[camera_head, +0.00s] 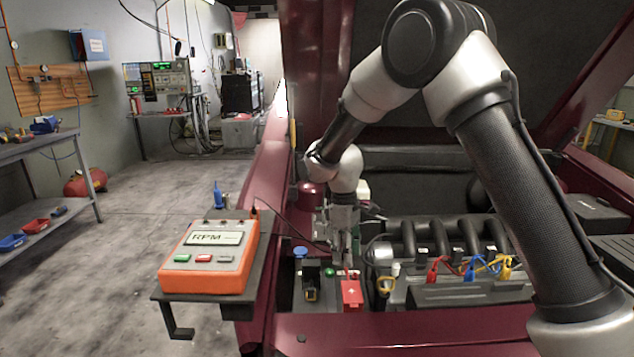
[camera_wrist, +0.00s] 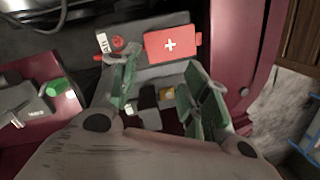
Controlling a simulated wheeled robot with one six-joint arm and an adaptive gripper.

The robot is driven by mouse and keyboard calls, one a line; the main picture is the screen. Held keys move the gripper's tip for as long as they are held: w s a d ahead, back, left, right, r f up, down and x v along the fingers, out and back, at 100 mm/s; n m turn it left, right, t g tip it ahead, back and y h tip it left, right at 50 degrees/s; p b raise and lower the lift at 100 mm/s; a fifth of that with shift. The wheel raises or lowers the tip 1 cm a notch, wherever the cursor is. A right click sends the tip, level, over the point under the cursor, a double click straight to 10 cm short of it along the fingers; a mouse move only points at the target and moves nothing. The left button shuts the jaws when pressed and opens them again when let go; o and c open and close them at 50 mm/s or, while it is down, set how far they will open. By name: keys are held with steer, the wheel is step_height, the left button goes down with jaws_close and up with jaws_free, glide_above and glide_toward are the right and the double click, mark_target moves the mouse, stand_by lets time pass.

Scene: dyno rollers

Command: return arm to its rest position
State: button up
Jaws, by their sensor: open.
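My arm reaches over the open engine bay from the right in the head view. My gripper (camera_head: 345,248) points down above the front left corner of the bay. Below and beyond the fingers is a red cover with a white plus sign (camera_wrist: 172,45), which also shows in the head view (camera_head: 352,293). A small black part with a yellowish piece (camera_head: 311,285) stands to its left, and I cannot tell whether the gripper touches it.
An orange RPM meter (camera_head: 208,262) sits on a black shelf left of the bay. The engine (camera_head: 440,240) carries red, blue and yellow connectors. The raised hood (camera_head: 560,60) hangs above and behind my arm. Open floor (camera_head: 100,260) lies left, before a workbench (camera_head: 50,215).

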steer(key=s+d+r+m+t, duration=0.3)
steer(key=s+d+r+m, duration=0.3)
steer(key=s+d+r, duration=0.5)
steer(key=s+d+r+m+t, duration=0.2)
steer(key=s+d+r+m, duration=0.4)
steer(key=s+d+r, duration=0.6)
steer(key=s+d, duration=0.5)
steer(key=shift+s+m+t+y, duration=0.3)
steer(key=shift+s+t+y, duration=0.1)
